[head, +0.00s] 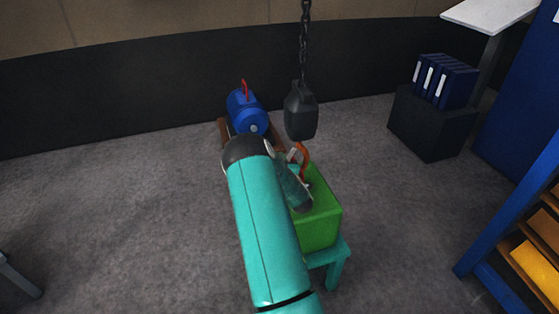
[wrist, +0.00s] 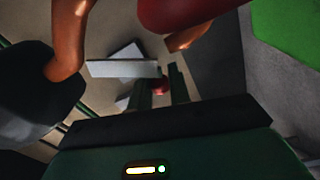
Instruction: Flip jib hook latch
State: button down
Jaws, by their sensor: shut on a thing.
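The orange jib hook (head: 304,158) hangs under a dark hook block (head: 301,112). In the wrist view its curved orange shank (wrist: 68,40) and tip (wrist: 188,36) show, with the dark block (wrist: 28,95) at the left. A pale grey latch (wrist: 122,69) spans the hook's opening. My gripper (wrist: 162,88) is at the latch's right end, its two dark fingers shut on a small red piece there, which looks like part of the latch. In the head view my arm hides most of the gripper.
A green box-shaped casting (head: 321,222) stands on a teal stand (head: 338,262) below the hook. A blue motor-like casting (head: 246,112) is behind at left. A chain (head: 304,40) hangs from above. A black box (head: 432,122) with blue binders (head: 446,80) and a blue shelf (head: 512,220) stand at right.

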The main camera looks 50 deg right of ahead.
jog(key=shift+d+f+n, duration=0.15)
jog(key=shift+n, duration=0.25)
jog(key=shift+s, duration=0.1)
jog(key=c, duration=1.6)
grip_release()
jog(key=shift+f, duration=0.1)
jog(key=shift+s, duration=0.1)
jog(key=v, duration=1.3)
jog(key=shift+s, duration=0.25)
